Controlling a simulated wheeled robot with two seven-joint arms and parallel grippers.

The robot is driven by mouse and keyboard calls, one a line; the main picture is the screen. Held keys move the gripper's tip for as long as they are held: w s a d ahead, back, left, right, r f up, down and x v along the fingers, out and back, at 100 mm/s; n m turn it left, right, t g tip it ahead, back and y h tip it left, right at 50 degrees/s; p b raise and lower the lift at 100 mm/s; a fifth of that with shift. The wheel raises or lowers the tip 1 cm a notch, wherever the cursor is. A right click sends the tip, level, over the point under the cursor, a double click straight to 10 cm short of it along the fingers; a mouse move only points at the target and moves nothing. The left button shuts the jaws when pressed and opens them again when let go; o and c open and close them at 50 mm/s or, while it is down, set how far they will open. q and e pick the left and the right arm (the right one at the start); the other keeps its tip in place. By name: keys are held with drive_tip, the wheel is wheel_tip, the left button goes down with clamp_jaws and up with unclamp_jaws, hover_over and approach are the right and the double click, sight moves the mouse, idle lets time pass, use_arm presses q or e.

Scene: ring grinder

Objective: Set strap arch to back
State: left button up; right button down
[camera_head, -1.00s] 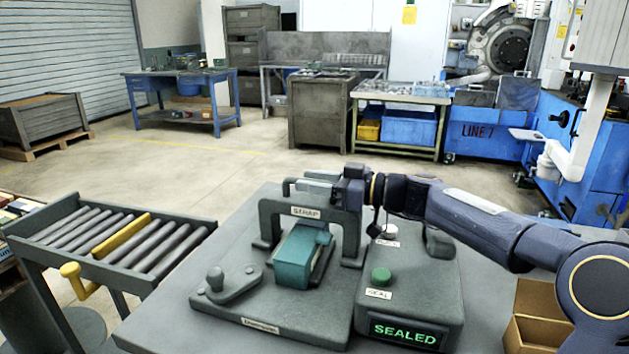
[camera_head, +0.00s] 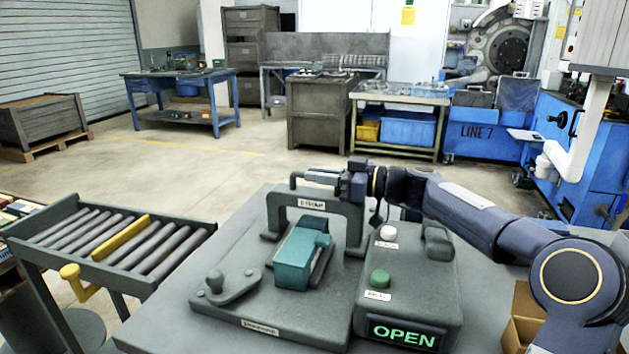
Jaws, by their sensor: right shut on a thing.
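The strap arch (camera_head: 345,225) is a grey upright arch with a label on its crossbar. It stands over the rear part of the grey base plate (camera_head: 300,325), behind a teal block (camera_head: 297,262). My right gripper (camera_head: 318,178) comes in from the right and is shut on the bar handle on top of the arch; its fingertips are small in this view. A grey control box (camera_head: 430,285) to the right has a green button (camera_head: 380,279), a white button (camera_head: 388,233) and a display (camera_head: 403,334) reading OPEN. My left gripper is not in view.
A grey lever knob (camera_head: 215,278) rises from the plate's front left. Cardboard boxes (camera_head: 523,330) sit at the right, partly behind my right arm. The floor behind the table is clear.

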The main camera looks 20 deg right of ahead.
drive_tip(key=w+d+p, duration=0.6)
drive_tip(key=w, duration=0.3)
drive_tip(key=shift+w+d+p, duration=0.3)
drive_tip(key=shift+w+d, duration=0.1)
drive_tip(key=shift+r, duration=0.15)
drive_tip(key=c, duration=1.7)
unclamp_jaws()
drive_tip(key=shift+w+d, duration=0.1)
drive_tip(key=shift+c, duration=0.2)
drive_tip(key=o, duration=0.3)
drive_tip(key=shift+w, duration=0.1)
drive_tip(key=shift+o, duration=0.2)
